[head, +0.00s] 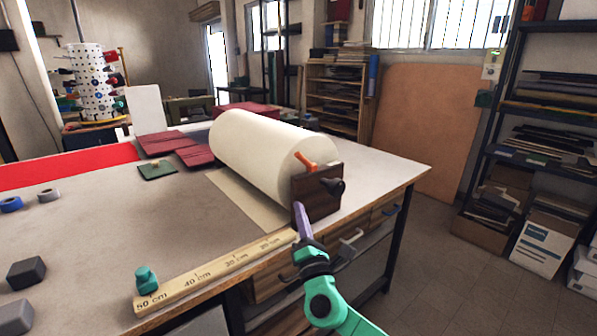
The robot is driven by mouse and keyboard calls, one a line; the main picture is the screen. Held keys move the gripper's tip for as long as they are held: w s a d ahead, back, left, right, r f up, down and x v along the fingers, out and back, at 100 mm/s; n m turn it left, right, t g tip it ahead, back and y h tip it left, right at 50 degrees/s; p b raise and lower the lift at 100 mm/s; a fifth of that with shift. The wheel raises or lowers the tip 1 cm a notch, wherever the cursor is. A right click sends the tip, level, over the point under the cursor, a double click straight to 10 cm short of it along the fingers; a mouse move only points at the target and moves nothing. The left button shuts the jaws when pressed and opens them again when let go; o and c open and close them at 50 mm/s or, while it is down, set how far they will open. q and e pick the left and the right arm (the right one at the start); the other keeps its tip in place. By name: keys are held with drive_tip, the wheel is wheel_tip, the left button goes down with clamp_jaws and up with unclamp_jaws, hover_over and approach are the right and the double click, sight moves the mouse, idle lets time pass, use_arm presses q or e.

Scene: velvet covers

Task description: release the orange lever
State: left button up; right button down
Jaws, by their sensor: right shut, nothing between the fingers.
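The orange lever (307,161) sticks up at the top of a dark wooden end bracket (316,197) at the near end of a big cream roll (253,145). A black knob (334,187) sits on the bracket's right face. My right gripper (299,208) is shut and empty, with its purple fingers pointing up just in front of the bracket's lower left part, below the lever. It is apart from the lever; I cannot tell whether it touches the bracket. My left gripper is not in view.
A wooden ruler (215,270) with a teal stop (146,280) runs along the table's near edge. Dark red covers (160,144) and a green one (157,170) lie left of the roll. Dark blocks (26,273) sit at the left. The table (384,178) is bare to the right of the bracket.

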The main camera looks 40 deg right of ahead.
sight(305, 161)
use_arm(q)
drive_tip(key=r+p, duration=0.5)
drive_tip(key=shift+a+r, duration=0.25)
use_arm(e)
drive_tip(key=s+d+r+x, duration=0.1)
drive_tip(key=x, duration=1)
drive_tip(key=shift+d+r, duration=0.45)
drive_tip(key=shift+d, duration=0.05)
drive_tip(key=shift+w, duration=0.1)
